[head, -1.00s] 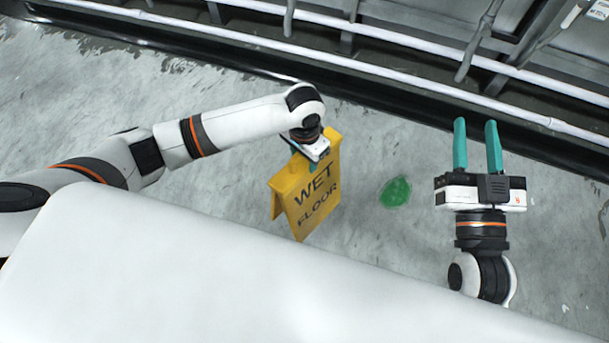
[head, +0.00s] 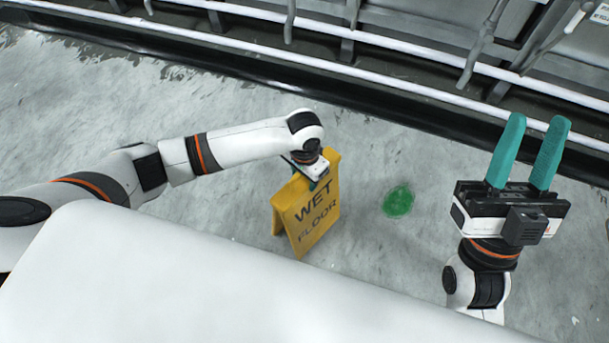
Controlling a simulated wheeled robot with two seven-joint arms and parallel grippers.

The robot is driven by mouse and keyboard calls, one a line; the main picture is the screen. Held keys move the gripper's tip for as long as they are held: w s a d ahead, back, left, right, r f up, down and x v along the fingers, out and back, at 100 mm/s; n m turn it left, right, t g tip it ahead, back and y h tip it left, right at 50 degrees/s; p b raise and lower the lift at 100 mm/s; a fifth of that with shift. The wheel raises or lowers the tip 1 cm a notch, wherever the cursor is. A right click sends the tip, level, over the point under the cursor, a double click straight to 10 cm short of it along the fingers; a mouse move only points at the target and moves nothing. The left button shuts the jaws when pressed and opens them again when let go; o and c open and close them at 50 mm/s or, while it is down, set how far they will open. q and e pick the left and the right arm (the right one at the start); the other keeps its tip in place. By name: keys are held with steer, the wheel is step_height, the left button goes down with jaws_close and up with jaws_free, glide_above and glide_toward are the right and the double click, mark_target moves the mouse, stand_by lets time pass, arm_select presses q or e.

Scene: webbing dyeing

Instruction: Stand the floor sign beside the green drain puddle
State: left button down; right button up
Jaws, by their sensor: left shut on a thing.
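The yellow floor sign (head: 311,214), lettered WET FLOOR, is upright in an A shape left of the green puddle (head: 398,201), with a gap of bare floor between them. I cannot tell whether its feet touch the floor. My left gripper (head: 314,181) is shut on the sign's top edge; its fingers are mostly hidden by the wrist and the sign. My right gripper (head: 532,150) is open and empty, to the right of the puddle, with its teal fingers pointing up in the picture.
White rails (head: 375,82) and grey machinery run along the back above a dark floor edge (head: 400,126). My own white body covers the lower part of the picture. The grey concrete floor (head: 150,100) around the sign and puddle is clear.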

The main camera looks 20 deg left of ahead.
arm_select(q)
steer(key=c, duration=0.7)
jaws_free()
